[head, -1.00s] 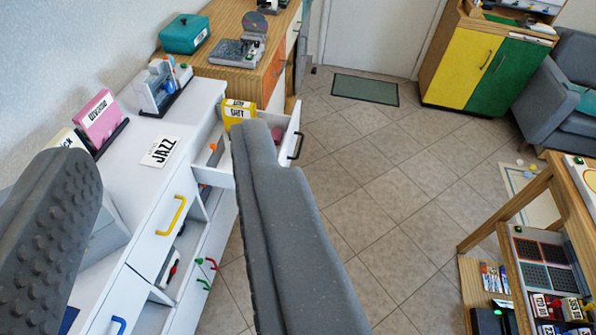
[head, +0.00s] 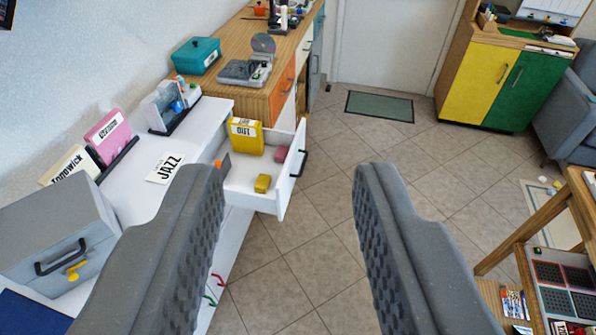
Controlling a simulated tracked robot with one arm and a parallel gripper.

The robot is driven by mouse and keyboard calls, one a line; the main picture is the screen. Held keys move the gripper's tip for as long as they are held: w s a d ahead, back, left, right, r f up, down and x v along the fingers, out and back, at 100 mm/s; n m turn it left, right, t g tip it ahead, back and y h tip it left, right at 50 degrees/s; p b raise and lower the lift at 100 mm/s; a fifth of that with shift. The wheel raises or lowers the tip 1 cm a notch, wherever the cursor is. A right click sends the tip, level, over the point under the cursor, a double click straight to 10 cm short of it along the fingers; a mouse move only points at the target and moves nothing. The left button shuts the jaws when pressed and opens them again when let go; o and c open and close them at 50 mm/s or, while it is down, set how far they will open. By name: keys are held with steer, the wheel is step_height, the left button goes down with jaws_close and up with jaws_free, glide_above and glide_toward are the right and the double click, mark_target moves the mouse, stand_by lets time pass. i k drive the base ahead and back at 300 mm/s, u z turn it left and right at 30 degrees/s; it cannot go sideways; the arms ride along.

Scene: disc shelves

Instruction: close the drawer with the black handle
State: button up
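The white drawer (head: 240,186) stands pulled out from the white cabinet (head: 205,122), left of the picture's middle. Its black handle (head: 299,163) is on the front panel, which faces right. Inside lie a yellow box (head: 246,137) with a label, a small yellow block (head: 262,184) and a pink thing (head: 282,154). My gripper (head: 285,190) is open and empty. Its two grey fingers are wide apart in the foreground, and the drawer front shows between and beyond them. The left finger hides part of the cabinet front. Neither finger appears to touch the drawer.
A grey box (head: 57,235) with a black handle, a JAZZ card (head: 165,168) and a pink case (head: 108,135) are on the cabinet top. A wooden cabinet (head: 270,85) stands behind. Tiled floor (head: 330,215) is clear right of the drawer; a wooden table (head: 540,225) stands at right.

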mark_target(238, 184)
steer(key=i, duration=1)
